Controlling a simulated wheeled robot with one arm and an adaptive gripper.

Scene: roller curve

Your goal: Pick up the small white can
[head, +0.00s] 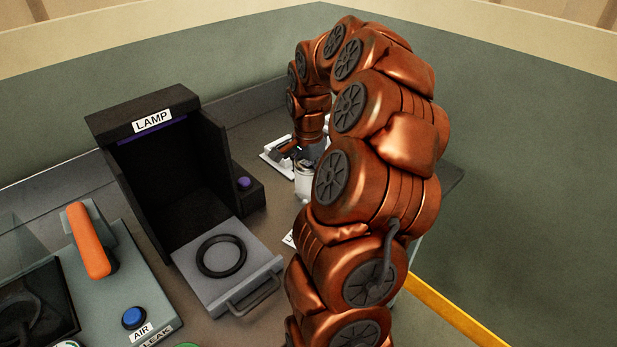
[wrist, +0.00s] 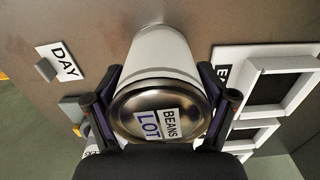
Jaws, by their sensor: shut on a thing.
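The small white can (wrist: 160,50) is between the two fingers of my gripper (wrist: 160,106) in the wrist view. Its metal lid faces the camera and carries labels reading BEANS and LOT. My gripper is shut on the can near its lid end. The can also shows in the head view (head: 303,186), partly hidden behind my arm. Its far end is close to the grey counter; I cannot tell if it touches.
A black LAMP box (head: 150,135) and a grey drawer with a black ring (head: 221,257) stand left of my arm. A wall (head: 530,140) rises behind.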

